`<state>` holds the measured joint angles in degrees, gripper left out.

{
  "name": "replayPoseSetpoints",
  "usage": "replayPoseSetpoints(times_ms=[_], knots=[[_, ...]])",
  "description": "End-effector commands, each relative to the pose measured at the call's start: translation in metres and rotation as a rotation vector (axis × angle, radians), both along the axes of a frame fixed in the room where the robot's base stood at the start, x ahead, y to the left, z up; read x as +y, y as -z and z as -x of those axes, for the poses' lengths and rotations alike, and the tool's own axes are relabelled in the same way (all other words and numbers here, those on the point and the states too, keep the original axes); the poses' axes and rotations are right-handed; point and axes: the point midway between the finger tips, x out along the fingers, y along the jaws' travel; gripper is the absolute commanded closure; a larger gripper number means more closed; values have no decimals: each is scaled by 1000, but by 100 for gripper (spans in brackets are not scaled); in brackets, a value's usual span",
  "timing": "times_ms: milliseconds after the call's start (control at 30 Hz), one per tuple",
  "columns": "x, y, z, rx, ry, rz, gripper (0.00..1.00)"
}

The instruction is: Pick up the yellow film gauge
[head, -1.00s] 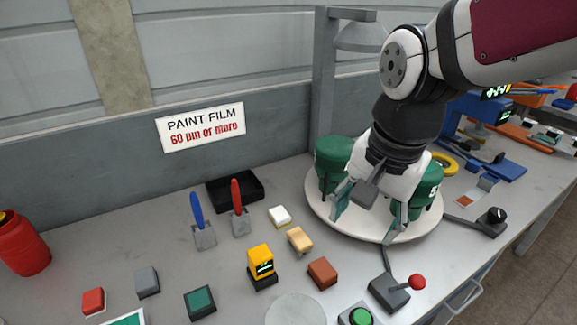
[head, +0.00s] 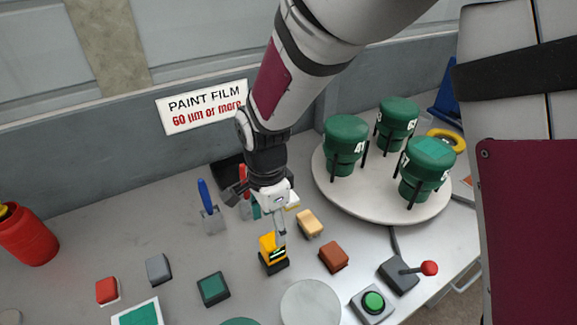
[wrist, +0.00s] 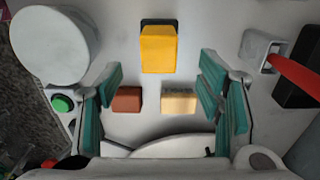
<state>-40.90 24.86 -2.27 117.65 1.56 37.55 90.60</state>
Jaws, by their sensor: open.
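The yellow film gauge (head: 266,246) is a yellow block with a dark display, seated on a small black base on the grey table. In the wrist view the gauge (wrist: 159,48) is at top centre, lined up between the fingertips and a little beyond them. My gripper (head: 268,222) is open and empty, pointing down just above and behind the gauge; one finger covers part of it in the head view. The teal finger pads of my gripper (wrist: 161,68) are spread wide in the wrist view. I see no contact with the gauge.
A tan block (head: 309,223) and a brown block (head: 334,257) lie right of the gauge, a green-topped block (head: 213,289) left. Blue-handled (head: 206,196) and red-handled scrapers stand behind. A turntable (head: 385,198) carries green canisters. A white disc (head: 310,303) lies in front.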

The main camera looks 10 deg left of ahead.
Motion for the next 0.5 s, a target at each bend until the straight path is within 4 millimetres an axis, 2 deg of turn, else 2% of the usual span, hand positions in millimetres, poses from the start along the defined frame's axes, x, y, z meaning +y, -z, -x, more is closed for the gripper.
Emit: replayPoseSetpoints(times_ms=[100,333,500], knots=[[0,15,0,2,0,1,39],[-1,30,1,2,0,1,39],[-2,55,2,4,0,2,39]])
